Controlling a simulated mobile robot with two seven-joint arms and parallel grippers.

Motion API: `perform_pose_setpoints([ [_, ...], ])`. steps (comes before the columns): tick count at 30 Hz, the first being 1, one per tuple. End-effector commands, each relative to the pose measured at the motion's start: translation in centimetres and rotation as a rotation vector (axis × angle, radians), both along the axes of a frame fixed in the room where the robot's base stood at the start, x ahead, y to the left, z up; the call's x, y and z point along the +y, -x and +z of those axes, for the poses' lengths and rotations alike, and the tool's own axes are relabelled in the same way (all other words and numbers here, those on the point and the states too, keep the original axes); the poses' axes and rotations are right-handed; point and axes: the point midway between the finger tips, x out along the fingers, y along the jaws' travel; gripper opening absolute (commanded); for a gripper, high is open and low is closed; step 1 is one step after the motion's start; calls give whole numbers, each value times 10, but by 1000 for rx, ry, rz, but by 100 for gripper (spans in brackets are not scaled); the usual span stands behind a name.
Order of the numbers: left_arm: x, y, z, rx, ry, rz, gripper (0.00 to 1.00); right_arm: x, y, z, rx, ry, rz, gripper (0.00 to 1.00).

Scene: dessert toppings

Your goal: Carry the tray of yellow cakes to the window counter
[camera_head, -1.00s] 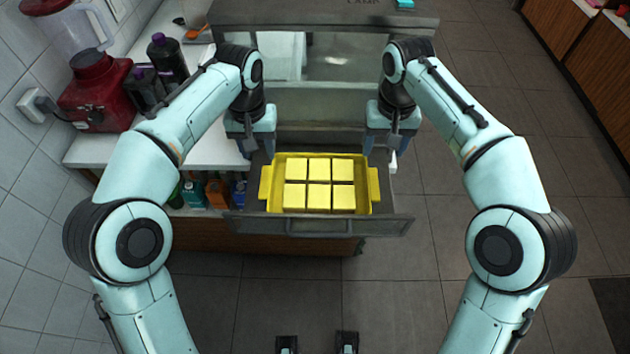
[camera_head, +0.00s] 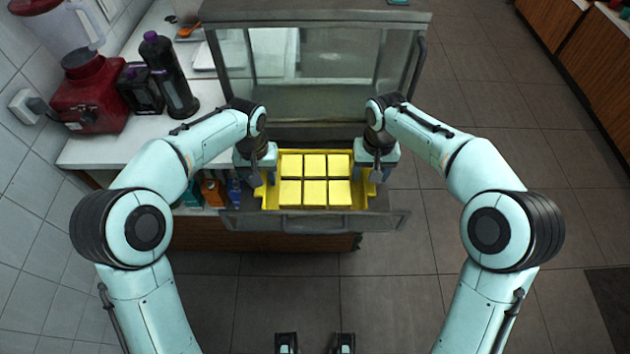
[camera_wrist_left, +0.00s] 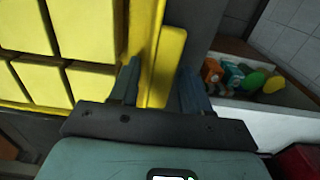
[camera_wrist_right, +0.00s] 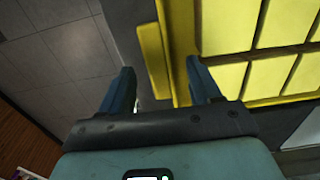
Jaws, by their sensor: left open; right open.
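The yellow tray (camera_head: 271,200) sits in the pulled-out drawer (camera_head: 325,222) below the glass case and holds several yellow cakes (camera_head: 314,193) in two rows. My left gripper (camera_head: 262,182) is open at the tray's left handle; in the left wrist view its fingers (camera_wrist_left: 160,88) are on either side of the yellow handle (camera_wrist_left: 166,66). My right gripper (camera_head: 376,180) is open at the tray's right side; in the right wrist view its fingers (camera_wrist_right: 163,88) straddle the right handle (camera_wrist_right: 154,60). Whether the fingers touch the handles I cannot tell.
A glass case (camera_head: 330,85) stands behind the drawer. A white counter (camera_head: 120,150) at left bears a red blender (camera_head: 88,100) and dark bottles (camera_head: 170,75). Bottles (camera_head: 214,192) stand below it. The tiled floor on the right is clear.

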Motion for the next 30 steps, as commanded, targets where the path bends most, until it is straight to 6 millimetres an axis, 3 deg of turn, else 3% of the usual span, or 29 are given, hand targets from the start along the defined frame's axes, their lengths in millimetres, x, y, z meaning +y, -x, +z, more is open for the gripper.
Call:
perform_pose_setpoints([
  [4, 0, 0, -10, 2, -1, -1, 47, 0, 0, -10, 0, 0, 1, 63],
  [14, 0, 0, -12, 0, 0, -1, 47, 0, 0, -12, 0, 0, 0, 63],
  [18, 0, 0, -12, 0, 0, -1, 2, 0, 0, -12, 0, 0, 0, 17],
  [20, 0, 0, -12, 0, 1, -1, 0, 0, 0, -12, 0, 0, 0, 0],
  [30, -1, 0, -10, -2, 2, -1, 0, 1, 0, -10, -3, -2, 1, 0],
])
